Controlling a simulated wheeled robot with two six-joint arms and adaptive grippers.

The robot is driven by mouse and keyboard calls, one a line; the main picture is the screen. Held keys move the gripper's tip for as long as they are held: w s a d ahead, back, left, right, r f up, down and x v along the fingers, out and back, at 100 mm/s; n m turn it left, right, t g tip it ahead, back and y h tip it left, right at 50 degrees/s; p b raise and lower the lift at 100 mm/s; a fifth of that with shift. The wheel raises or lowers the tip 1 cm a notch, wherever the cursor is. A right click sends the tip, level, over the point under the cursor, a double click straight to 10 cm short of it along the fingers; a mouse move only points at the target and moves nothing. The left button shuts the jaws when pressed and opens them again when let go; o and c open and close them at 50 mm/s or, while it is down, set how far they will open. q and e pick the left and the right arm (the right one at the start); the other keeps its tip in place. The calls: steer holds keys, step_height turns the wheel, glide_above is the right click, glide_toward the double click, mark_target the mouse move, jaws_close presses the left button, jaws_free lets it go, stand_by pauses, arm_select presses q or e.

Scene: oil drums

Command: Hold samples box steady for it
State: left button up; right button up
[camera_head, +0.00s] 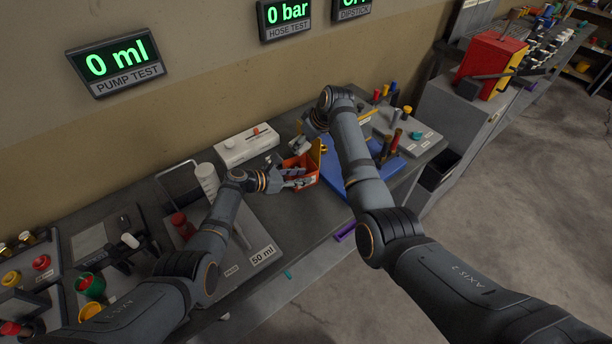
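The samples box appears to be the small orange-red box (303,165) on the grey bench, at the middle of the view, with a yellow upright part (317,152) at its right side. My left gripper (296,180) reaches it from the left; its fingers overlap the box's front left side. Whether they are closed on the box wall is too small to tell. My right gripper (301,145) is just behind the box, partly hidden by my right forearm, and its fingers cannot be made out clearly.
A blue tray (349,188) lies right of the box under my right forearm. A white unit (246,146) stands behind left. A white cylinder (207,180) and a 50 ml plate (262,254) are at left. A grey stand with coloured-top bottles (412,134) is at right.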

arm_select(q)
steer(key=shift+x, duration=1.2)
jaws_close()
